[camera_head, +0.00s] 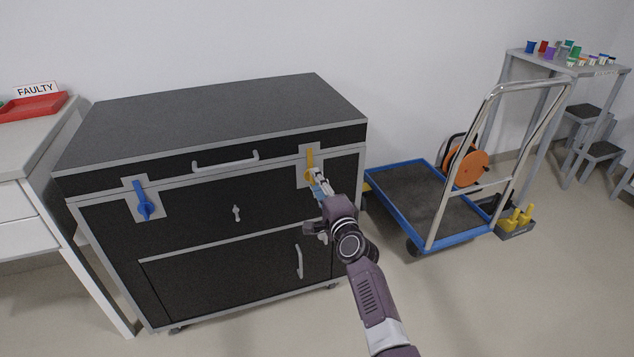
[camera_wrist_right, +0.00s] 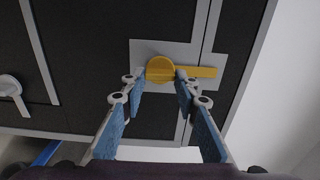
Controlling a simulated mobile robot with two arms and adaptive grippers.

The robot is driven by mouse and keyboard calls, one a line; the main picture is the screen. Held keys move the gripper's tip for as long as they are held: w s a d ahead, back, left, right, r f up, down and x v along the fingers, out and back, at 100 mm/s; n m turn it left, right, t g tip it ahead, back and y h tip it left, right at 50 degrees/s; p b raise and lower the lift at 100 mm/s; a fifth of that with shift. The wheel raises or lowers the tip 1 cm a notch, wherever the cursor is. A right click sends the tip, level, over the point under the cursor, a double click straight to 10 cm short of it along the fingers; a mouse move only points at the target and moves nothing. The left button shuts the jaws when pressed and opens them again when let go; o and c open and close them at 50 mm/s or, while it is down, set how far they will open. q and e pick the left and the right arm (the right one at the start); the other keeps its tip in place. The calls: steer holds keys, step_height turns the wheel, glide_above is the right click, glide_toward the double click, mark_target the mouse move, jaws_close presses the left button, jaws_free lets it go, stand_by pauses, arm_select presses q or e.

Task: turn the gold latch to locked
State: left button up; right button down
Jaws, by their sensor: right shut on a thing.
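The gold latch (camera_head: 310,158) sits on a grey plate at the right of the black case's front, its lever pointing up across the lid seam. In the right wrist view the gold latch (camera_wrist_right: 193,72) has a round hub, with its lever pointing right across the seam. My right gripper (camera_head: 317,175) is at the latch from the front, partly covering its lower part. In the wrist view the blue-padded fingers of the right gripper (camera_wrist_right: 160,77) are shut on the hub, one on each side. My left gripper is not in view.
A blue latch (camera_head: 143,202) is at the case's left front. A grey handle (camera_head: 226,161) and a small knob (camera_head: 236,212) lie between the latches. A blue-edged trolley (camera_head: 408,192) stands close at the right, and a white desk (camera_head: 28,160) at the left.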

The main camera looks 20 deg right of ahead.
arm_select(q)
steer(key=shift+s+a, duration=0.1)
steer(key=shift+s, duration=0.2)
arm_select(e)
steer(key=c, duration=1.5)
jaws_free()
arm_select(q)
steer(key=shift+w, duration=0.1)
arm_select(e)
steer(key=shift+s, duration=0.1)
steer(key=s, duration=1.1)
steer(key=shift+s+d, duration=0.25)
steer(key=shift+s, duration=0.15)
